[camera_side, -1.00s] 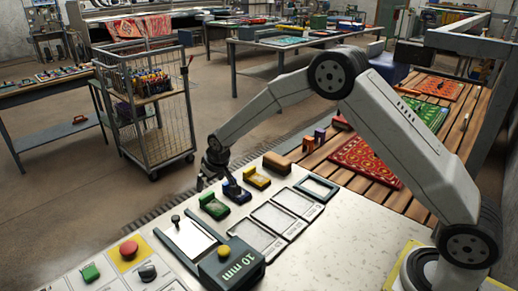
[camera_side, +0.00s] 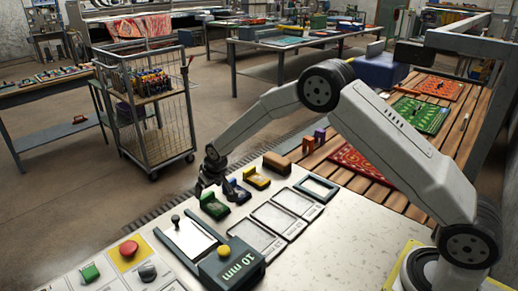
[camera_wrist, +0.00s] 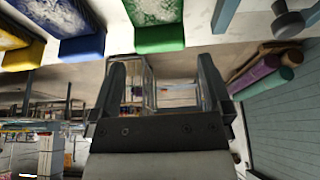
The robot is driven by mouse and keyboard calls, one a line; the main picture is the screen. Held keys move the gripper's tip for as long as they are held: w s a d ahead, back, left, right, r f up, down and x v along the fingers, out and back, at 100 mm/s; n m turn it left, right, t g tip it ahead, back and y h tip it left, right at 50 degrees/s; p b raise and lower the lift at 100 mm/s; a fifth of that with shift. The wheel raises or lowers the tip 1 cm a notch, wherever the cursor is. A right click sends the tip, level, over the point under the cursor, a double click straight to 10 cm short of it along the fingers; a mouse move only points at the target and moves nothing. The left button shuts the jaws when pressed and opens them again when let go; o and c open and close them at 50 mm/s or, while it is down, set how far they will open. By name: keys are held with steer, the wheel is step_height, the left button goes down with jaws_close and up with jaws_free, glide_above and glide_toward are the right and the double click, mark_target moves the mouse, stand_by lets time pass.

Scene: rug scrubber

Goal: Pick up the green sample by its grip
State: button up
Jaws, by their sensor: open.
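The green sample (camera_side: 215,208) lies on the pale worktop, at the near end of a row of coloured samples. My gripper (camera_side: 214,190) is low over its far side, fingers pointing down, apart and empty. Whether a finger touches the sample cannot be told. In the wrist view the green sample (camera_wrist: 155,24) is at the top, with a patterned pale patch beside its green grip block (camera_wrist: 160,40). My gripper (camera_wrist: 162,72) shows two separated fingers with nothing between them. The sample is past the fingertips in that view.
A blue sample (camera_side: 241,195) is close by the right finger, then a yellow sample (camera_side: 257,178) and a brown block (camera_side: 277,163). Grey frames (camera_side: 276,217) line the right side. A lever-fitted tray (camera_side: 188,243) and a dark "10 mm" box (camera_side: 232,265) stand nearer.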

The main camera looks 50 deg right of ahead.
mark_target(206, 195)
steer(key=shift+x, duration=2.15)
steer(key=c, duration=1)
steer(key=shift+c, duration=0.2)
steer(key=shift+r, duration=0.2)
steer(key=shift+r, duration=0.55)
steer(key=s+r, duration=1.1)
steer(key=s, duration=0.3)
steer(key=shift+d+r, duration=0.25)
steer(key=shift+d, duration=0.2)
